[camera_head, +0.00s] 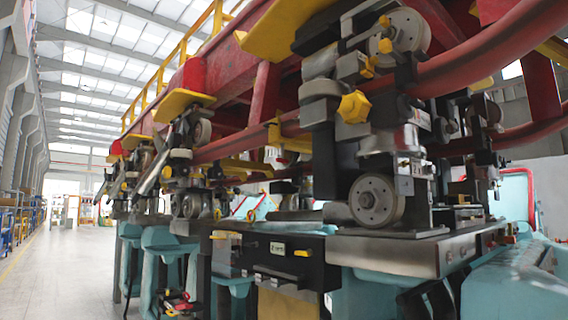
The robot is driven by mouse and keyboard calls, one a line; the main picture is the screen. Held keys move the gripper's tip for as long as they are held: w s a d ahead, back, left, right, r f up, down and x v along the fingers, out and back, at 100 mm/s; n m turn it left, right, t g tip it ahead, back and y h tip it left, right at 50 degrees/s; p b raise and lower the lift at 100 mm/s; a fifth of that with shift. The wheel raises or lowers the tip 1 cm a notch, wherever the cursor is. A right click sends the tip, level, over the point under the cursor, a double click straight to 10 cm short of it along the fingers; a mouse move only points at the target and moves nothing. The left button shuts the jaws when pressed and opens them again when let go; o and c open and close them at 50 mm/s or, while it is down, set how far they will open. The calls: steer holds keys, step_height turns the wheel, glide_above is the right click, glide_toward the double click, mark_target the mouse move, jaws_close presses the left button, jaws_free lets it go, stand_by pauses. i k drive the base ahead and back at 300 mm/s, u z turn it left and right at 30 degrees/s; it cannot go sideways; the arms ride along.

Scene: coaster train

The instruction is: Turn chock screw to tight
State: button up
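My gripper is not in view. No part in the picture is clearly marked as the chock screw. A large yellow hex-shaped knob (354,106) sticks out of the dark wheel carrier at the upper middle; I cannot tell whether it is the chock screw or how tight it is. Below it, a grey wheel (376,200) with a bolted hub rests close above a flat metal plate (390,240). A small yellow piece (303,253) sits on the black block on the bench, beside a white label.
The red coaster train frame (265,95) and its red tube rail (480,55) hang above. Teal stands (165,241) carry the wheel assemblies. A teal body (515,285) fills the lower right. Open grey floor (70,275) lies at the left.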

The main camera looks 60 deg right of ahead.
mark_target(279, 160)
steer(key=u, duration=0.05)
steer(key=i, duration=1)
steer(key=z, duration=0.05)
